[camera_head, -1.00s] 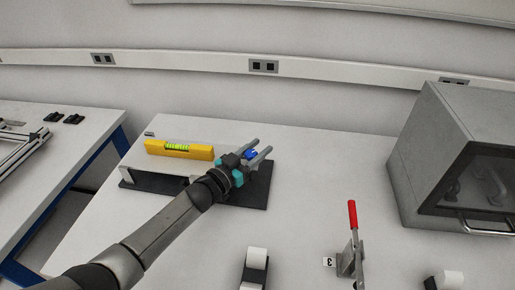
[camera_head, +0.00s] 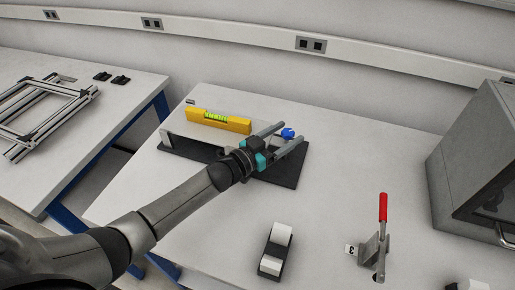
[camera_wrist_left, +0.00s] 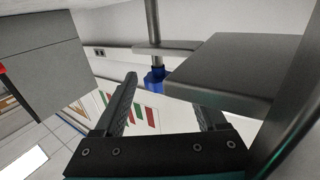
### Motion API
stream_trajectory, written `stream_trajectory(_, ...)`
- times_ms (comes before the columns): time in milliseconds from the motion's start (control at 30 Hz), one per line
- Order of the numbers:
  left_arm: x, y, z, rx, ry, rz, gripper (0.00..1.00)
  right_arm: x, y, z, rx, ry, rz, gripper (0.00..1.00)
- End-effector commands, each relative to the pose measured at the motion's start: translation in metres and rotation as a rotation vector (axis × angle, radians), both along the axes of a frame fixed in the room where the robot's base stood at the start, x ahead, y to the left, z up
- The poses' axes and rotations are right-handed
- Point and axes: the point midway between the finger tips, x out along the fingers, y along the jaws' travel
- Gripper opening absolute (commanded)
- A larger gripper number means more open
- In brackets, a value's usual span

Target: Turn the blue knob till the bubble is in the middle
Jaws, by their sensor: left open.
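The yellow spirit level (camera_head: 218,121) with its green vial lies on a grey plate (camera_head: 183,126) above a black base (camera_head: 196,150). The bubble is too small to make out. The blue knob (camera_head: 287,132) is at the plate's right end. My left gripper (camera_head: 292,131) is open, and the knob shows between its fingertips in the head view. My right gripper is not in view.
A toggle clamp with a red handle (camera_head: 383,208) and a black holder with white blocks (camera_head: 275,250) stand at the front. A grey box (camera_head: 470,165) is at the right. Another table with a metal frame (camera_head: 50,112) is at the left.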

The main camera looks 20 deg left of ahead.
Motion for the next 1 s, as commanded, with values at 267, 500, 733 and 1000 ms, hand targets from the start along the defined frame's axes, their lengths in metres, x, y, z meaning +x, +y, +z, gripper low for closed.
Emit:
stream_trajectory(267, -0.047, 0.027, 0.000, 0.001, 0.002, -0.001, 0.73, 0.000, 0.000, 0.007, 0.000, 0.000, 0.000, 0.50)
stream_trajectory(500, -0.080, 0.047, 0.000, 0.001, 0.001, -0.002, 0.73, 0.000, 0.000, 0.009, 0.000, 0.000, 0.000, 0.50)
stream_trajectory(733, -0.096, 0.056, 0.000, 0.000, 0.000, -0.001, 0.73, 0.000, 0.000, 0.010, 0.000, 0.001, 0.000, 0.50)
stream_trajectory(1000, -0.099, 0.058, 0.001, 0.000, -0.002, -0.002, 0.73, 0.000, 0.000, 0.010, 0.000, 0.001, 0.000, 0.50)
